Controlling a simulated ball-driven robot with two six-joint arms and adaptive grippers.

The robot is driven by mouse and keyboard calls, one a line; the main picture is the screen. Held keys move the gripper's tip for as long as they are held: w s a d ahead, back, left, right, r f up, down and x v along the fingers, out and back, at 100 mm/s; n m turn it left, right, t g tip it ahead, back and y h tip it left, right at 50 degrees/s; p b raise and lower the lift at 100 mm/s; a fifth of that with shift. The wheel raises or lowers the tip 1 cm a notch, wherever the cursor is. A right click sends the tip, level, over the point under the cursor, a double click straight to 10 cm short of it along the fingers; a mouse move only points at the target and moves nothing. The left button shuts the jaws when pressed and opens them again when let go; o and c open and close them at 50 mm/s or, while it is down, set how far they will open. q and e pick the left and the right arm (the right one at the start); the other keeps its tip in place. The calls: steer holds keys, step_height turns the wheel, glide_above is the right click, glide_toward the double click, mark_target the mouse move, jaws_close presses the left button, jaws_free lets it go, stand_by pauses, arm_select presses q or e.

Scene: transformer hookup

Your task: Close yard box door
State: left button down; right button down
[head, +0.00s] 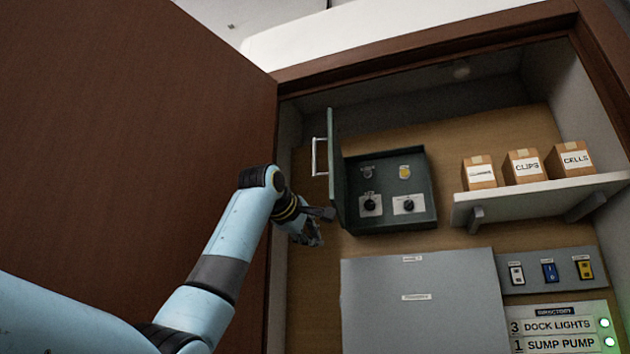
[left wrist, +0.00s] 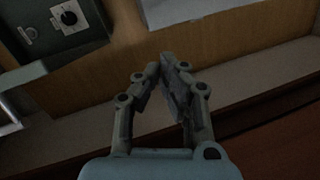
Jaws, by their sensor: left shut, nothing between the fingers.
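The yard box (head: 391,222) is a dark green box on the wooden back panel in the head view, with knobs and a yellow lamp inside. Its green door (head: 333,150) stands open, swung out on the left side and seen nearly edge-on. A pale bar handle (head: 319,157) is on the door's left face. My left gripper (head: 318,236) is below and left of the door, apart from the handle. It is shut and empty in the left wrist view (left wrist: 166,68), where the box (left wrist: 75,45) and part of the handle (left wrist: 12,127) show at upper left. My right gripper is out of view.
A large brown cabinet door (head: 130,130) stands open at left. A grey panel (head: 420,300) is below the box. A white shelf (head: 540,198) with cartons is at right, above a plate of switches (head: 548,271). Labelled signs with green lights are at lower right.

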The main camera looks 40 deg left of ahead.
mark_target(314, 149)
arm_select(q)
steer(key=s+r+n+t+p, duration=0.1)
steer(key=s+r+n, duration=0.1)
steer(key=s+r, duration=0.65)
steer(key=s+r+n+t+p, duration=0.15)
steer(key=s+r, duration=0.35)
steer(key=r, duration=0.7)
steer(key=shift+y, duration=0.4)
steer(key=w+p, duration=0.2)
steer(key=w, duration=0.2)
steer(key=w+d+p, duration=0.1)
steer(key=w+p, duration=0.1)
steer(key=w, duration=0.1)
steer(key=w+d+p, duration=0.1)
steer(key=w+p, duration=0.2)
steer(key=w, duration=0.1)
steer(key=shift+w+r, duration=0.3)
steer(key=shift+r, duration=0.05)
steer(key=shift+f, duration=0.1)
